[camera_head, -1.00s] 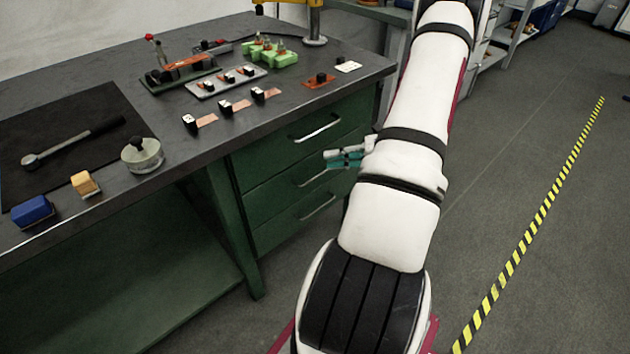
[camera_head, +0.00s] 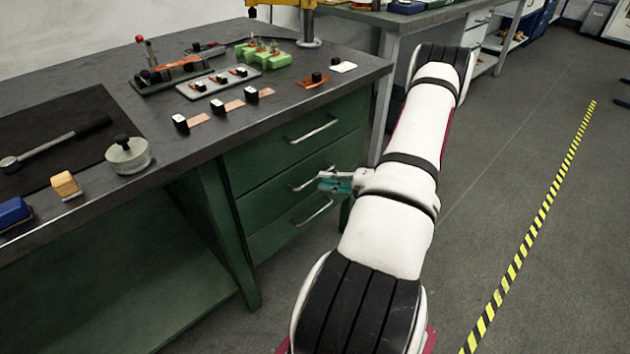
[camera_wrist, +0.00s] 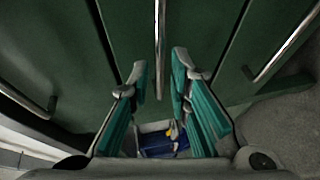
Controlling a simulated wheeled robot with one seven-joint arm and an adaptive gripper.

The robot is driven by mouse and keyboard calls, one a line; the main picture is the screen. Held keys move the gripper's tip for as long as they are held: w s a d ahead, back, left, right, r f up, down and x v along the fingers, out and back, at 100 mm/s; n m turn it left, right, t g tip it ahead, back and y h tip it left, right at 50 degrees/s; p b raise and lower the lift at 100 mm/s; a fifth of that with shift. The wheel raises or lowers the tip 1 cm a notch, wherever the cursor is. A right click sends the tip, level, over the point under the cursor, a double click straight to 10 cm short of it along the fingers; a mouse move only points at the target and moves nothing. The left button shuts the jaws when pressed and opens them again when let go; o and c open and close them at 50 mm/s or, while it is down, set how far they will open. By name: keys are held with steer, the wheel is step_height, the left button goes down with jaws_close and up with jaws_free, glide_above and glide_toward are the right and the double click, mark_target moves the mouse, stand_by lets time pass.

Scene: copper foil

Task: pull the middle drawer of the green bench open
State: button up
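The green bench (camera_head: 240,262) stands at the left with a column of three drawers. The middle drawer (camera_head: 258,203) looks shut, its front level with the others. Its metal bar handle (camera_head: 306,182) is partly hidden behind my gripper (camera_head: 330,182) in the head view. In the wrist view, my gripper (camera_wrist: 160,70) is open, with its two teal fingers apart. The middle handle (camera_wrist: 160,35) runs upright in that picture between the fingertips, with gaps on both sides. No contact with the handle shows.
The top drawer handle (camera_head: 313,131) and bottom drawer handle (camera_head: 314,212) lie above and below. The dark benchtop (camera_head: 200,140) carries tools, blocks and copper pieces. Open grey floor (camera_head: 480,210) with a yellow-black stripe (camera_head: 530,230) lies to the right.

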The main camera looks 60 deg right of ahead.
mark_target(315, 179)
steer(key=shift+b+x, duration=0.3)
steer(key=shift+x, duration=1.8)
jaws_close()
